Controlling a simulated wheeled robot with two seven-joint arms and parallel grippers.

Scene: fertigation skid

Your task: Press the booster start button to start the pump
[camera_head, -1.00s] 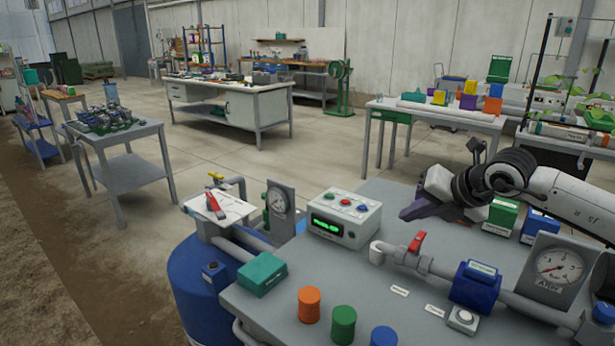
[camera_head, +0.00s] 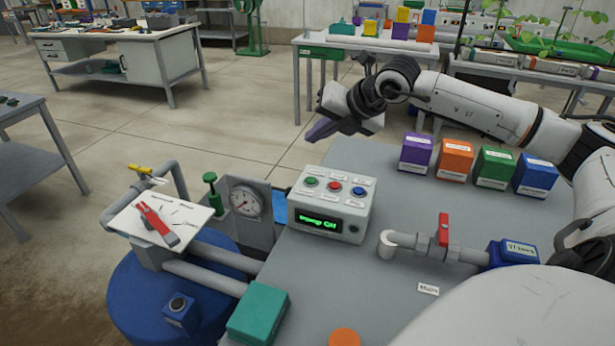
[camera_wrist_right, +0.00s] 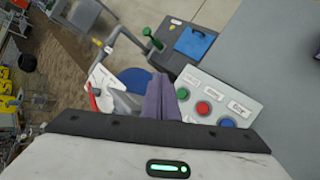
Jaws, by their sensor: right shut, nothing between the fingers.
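Which button is the booster start cannot be read. My right gripper (camera_head: 311,133), with purple fingers, is shut and empty, above and behind the box, apart from it. In the right wrist view its fingers (camera_wrist_right: 161,97) appear just left of the green button (camera_wrist_right: 182,94). My left gripper is not in view.
A pressure gauge (camera_head: 245,200) and a green-handled valve (camera_head: 211,190) stand left of the box. A pipe with a red lever (camera_head: 443,230) is to its right. Purple, orange, green and blue boxes (camera_head: 453,160) line the bench's back. Bench top around the control box is mostly clear.

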